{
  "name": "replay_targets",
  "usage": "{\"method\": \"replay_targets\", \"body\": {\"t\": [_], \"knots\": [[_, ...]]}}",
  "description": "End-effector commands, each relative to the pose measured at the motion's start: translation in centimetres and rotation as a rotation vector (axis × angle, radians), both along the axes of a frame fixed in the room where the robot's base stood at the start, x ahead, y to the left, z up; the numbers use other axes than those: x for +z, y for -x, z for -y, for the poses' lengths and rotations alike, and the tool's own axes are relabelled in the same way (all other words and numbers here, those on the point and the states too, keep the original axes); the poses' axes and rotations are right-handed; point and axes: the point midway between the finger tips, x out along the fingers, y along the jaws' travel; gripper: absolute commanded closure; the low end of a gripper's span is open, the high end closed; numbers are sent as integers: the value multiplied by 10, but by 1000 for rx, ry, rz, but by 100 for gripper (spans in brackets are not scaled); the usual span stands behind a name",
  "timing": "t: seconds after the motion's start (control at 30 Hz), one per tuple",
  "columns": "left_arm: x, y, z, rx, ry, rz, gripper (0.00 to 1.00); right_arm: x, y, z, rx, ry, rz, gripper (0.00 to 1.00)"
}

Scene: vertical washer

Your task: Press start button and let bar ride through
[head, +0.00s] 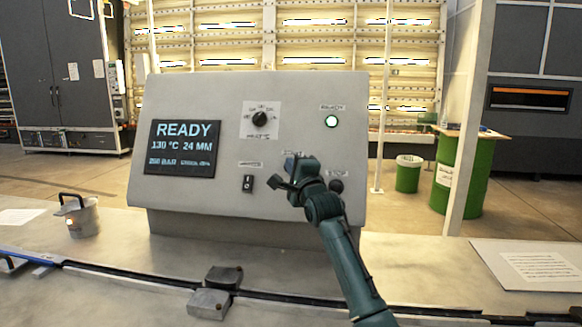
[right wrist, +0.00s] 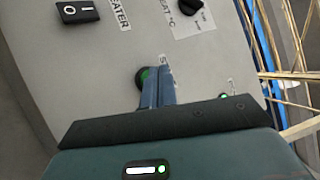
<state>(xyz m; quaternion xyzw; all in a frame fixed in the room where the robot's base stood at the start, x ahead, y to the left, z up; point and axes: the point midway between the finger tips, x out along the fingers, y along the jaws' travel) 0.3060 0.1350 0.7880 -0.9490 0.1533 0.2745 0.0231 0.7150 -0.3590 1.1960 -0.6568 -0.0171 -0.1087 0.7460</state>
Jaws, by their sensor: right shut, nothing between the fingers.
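The grey control panel (head: 225,190) stands on the bench; its screen (head: 180,148) reads READY, 130 °C, 24 MM. My right gripper (head: 290,170) is shut and empty at the lower middle of the panel face. In the right wrist view its fingertips (right wrist: 158,85) are at a round green button (right wrist: 143,77), partly hidden behind them; whether they touch it I cannot tell. In the head view the gripper hides this button. A dark track (head: 130,277) runs along the bench, with a blue strip at its left; I cannot make out a separate bar. My left gripper is out of view.
Metal blocks (head: 210,303) sit by the track. A metal pot (head: 80,217) stands left, a paper sheet (head: 540,267) lies right.

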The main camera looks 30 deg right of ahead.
Motion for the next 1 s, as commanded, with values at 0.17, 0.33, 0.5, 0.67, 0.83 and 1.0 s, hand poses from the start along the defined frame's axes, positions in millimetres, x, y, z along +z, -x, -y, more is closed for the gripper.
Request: {"method": "replay_targets", "body": {"t": [0.17, 0.33, 0.5, 0.67, 0.83, 1.0], "knots": [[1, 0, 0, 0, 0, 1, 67, 0, 0, 0, 0, 0, 0, 100], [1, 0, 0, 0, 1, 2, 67, -1, -2, 1, 0, -1, -1, 100], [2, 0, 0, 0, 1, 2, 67, -3, -6, 4, -1, -1, 0, 100], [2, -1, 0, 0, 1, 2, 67, -4, -6, 5, 0, -1, 0, 100], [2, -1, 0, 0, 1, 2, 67, -4, -6, 5, 0, 0, 0, 100], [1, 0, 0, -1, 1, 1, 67, -4, -7, 5, 0, 0, 0, 100]]}}
